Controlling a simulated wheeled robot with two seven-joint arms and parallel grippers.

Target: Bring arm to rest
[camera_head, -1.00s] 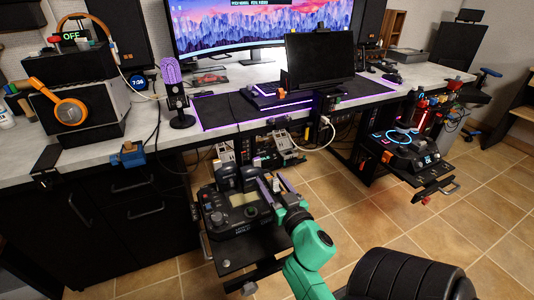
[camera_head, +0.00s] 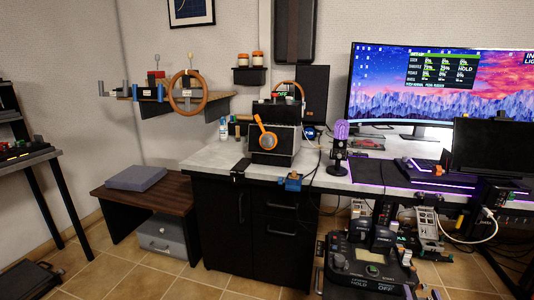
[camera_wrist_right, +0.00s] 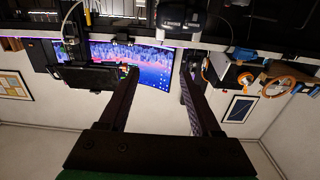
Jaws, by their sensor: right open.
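My right gripper (camera_wrist_right: 159,76) shows in the right wrist view with its two dark fingers spread wide apart. Nothing is held between them. That view is upside down, and the monitor (camera_wrist_right: 150,62) appears beyond and between the fingers. In the head view the green right arm does not show clearly; a small pale part at the bottom edge, right of the control panel, is too cut off to identify. The control panel (camera_head: 340,262), a black unit with knobs and a small screen, stands at the lower right of the head view. My left gripper is in neither view.
A wooden bench (camera_head: 125,200) stands left of the black cabinet (camera_head: 225,225). The tiled floor (camera_head: 140,275) in front is clear.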

